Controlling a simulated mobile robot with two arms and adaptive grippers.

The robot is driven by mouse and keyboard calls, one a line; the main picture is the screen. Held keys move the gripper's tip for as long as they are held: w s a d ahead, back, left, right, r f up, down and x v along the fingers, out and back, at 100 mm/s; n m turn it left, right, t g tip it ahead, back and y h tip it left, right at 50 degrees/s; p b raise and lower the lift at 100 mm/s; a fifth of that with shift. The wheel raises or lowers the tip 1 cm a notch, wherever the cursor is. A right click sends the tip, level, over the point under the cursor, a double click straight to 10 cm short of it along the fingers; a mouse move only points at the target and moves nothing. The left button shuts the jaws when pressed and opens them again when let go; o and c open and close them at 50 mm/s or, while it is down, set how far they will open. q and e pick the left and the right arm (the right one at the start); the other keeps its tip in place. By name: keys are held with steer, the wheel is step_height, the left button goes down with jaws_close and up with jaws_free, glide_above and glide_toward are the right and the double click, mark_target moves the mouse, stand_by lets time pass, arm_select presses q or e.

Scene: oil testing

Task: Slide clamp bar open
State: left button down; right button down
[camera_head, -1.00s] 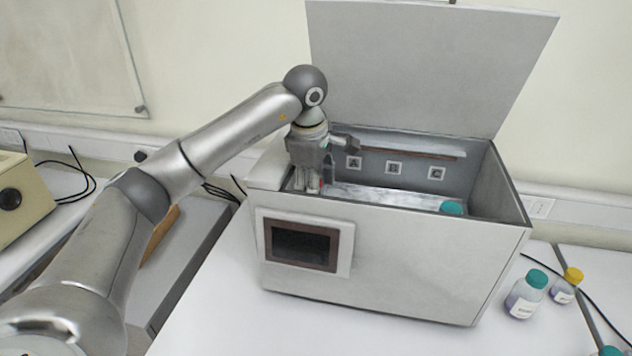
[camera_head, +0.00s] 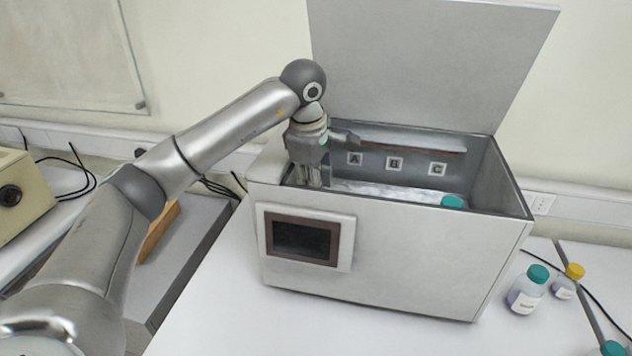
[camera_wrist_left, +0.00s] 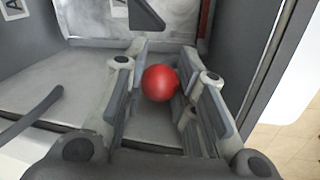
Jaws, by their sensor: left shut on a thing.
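A red ball knob (camera_wrist_left: 159,83) sits between the two fingers of my left gripper (camera_head: 314,177) in the left wrist view. The gripper is shut on this knob. It reaches down into the left end of the open grey-white box (camera_head: 390,250). A red strip (camera_wrist_left: 205,18) shows behind the fingers in the wrist view; I cannot tell whether it joins the knob. The fingers hide the knob in the head view. I cannot make out the full clamp bar. My right gripper is not in view.
The box lid (camera_head: 430,60) stands open behind. Labels A, B and C mark the back wall, below a ledge (camera_head: 415,146). A teal cap (camera_head: 452,202) shows inside. A teal-capped bottle (camera_head: 527,290) and a yellow-capped bottle (camera_head: 568,282) stand on the table right of the box.

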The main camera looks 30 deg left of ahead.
arm_select(q)
steer(key=c, duration=1.6)
jaws_free()
steer(key=shift+s+f, duration=0.1)
steer(key=shift+f, duration=0.1)
steer(key=shift+c, duration=0.2)
steer(key=o, duration=0.5)
steer(key=shift+s+r, duration=0.1)
steer(key=shift+s, duration=0.05)
step_height(320, 180, up, 10)
steer(key=shift+r, duration=0.1)
